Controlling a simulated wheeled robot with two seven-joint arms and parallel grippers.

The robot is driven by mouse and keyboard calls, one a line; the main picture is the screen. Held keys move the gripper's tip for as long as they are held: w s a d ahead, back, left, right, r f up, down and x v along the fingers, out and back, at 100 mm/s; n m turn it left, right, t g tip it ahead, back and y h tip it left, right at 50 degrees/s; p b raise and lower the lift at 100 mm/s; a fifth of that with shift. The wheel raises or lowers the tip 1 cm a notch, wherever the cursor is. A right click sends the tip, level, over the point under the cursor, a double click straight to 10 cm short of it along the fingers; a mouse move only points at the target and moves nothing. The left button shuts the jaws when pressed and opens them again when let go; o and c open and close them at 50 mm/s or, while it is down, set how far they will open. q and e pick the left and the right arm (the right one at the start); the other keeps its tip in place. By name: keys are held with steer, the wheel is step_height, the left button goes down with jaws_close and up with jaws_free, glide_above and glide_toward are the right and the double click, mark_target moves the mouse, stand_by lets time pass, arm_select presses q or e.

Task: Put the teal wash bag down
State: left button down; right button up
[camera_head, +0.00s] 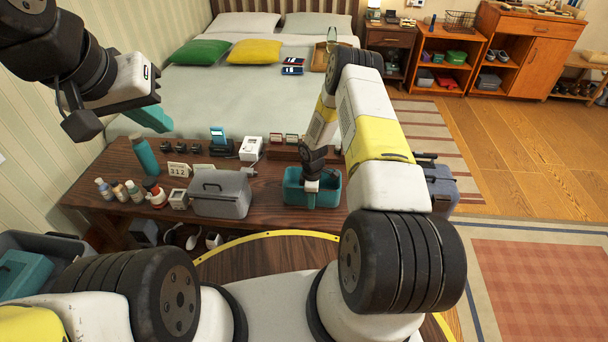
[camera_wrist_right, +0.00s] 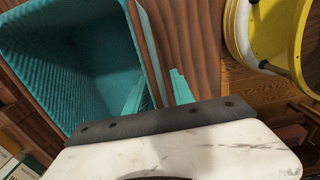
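The teal wash bag (camera_head: 312,175) is an open-topped, box-like bag standing at the front of the wooden bench, right of centre. Its dark, empty-looking inside fills the upper left of the right wrist view (camera_wrist_right: 85,65). My right gripper (camera_head: 311,200) points down at the bag's near wall. In the wrist view its teal fingers (camera_wrist_right: 158,90) stand on either side of that wall, one inside and one outside, with a narrow gap beside the outer finger. My left gripper (camera_head: 150,118) is raised at the upper left, away from the bag; its finger gap is not clear.
A grey lidded case (camera_head: 220,194) stands left of the bag. A teal bottle (camera_head: 145,155), small bottles (camera_head: 120,190) and a white box (camera_head: 250,149) crowd the bench's left and back. A grey-blue case (camera_head: 441,188) is at its right end. The bed (camera_head: 240,95) lies behind.

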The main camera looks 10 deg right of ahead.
steer(key=shift+r, duration=0.1)
step_height(320, 180, up, 12)
steer(key=shift+f, duration=0.1)
steer(key=s+r+m+t, duration=0.2)
steer(key=s+r+m, duration=0.15)
steer(key=r, duration=1.25)
steer(key=s+r+m+t, duration=0.1)
steer(key=s+r+m, duration=0.25)
steer(key=r, duration=1.35)
steer(key=s+a+r+m+t+y, duration=0.1)
steer(key=s+r+m, duration=0.2)
steer(key=s+r, duration=0.3)
steer(key=s+a+r+m+t+y, duration=0.1)
steer(key=s+r+m, duration=0.3)
steer(key=s, duration=1.1)
step_height(320, 180, up, 3)
steer(key=shift+a+f+t, duration=0.1)
steer(key=shift+a+t, duration=0.3)
steer(key=shift+t, duration=0.2)
steer(key=shift+s, duration=0.1)
